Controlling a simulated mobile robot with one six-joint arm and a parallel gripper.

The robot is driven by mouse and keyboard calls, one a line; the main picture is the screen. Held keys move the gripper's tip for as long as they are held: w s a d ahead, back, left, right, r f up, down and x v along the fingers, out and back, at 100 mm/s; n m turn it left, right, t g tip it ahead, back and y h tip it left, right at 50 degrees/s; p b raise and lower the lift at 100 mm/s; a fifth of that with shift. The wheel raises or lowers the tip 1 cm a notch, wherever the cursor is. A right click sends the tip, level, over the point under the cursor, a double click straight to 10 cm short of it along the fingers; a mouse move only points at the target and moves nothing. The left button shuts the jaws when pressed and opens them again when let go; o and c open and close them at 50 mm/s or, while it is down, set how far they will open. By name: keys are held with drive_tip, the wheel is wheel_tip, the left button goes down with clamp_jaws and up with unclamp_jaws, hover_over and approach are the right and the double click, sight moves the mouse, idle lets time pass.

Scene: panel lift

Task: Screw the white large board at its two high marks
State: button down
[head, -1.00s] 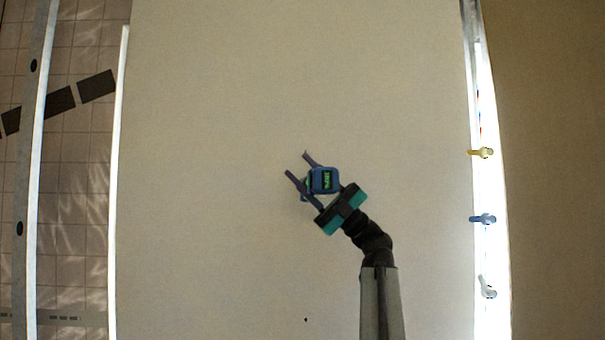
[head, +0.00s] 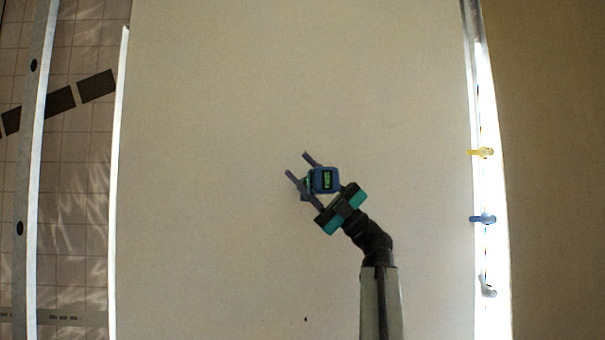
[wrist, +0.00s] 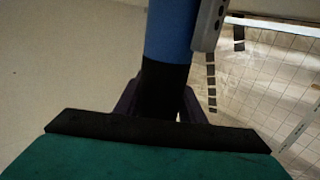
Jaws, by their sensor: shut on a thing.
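The white large board (head: 220,120) fills the middle of the head view and looks off-white. A small dark dot (head: 305,319) shows on it near the bottom edge of the picture; I cannot tell whether it is one of the marks. My gripper (head: 297,163) is in front of the board, shut on a blue power screwdriver (head: 323,180) with a small green display. In the wrist view the tool's blue and black handle (wrist: 168,50) stands between the fingers. The tool's tip is hidden, so contact with the board cannot be told.
A bright strip on the right carries a yellow hook (head: 481,153), a blue hook (head: 483,219) and a white hook (head: 488,291). A pale metal rail (head: 40,130) with dark holes stands at the left before a tiled floor (head: 80,180) with dark patches.

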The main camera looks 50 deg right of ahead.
sight(307, 182)
drive_tip(key=shift+s, duration=0.1)
drive_tip(key=shift+s+a+b, duration=1.15)
drive_tip(key=shift+s+a, duration=0.15)
drive_tip(key=shift+s, duration=0.2)
drive_tip(key=shift+a, duration=0.1)
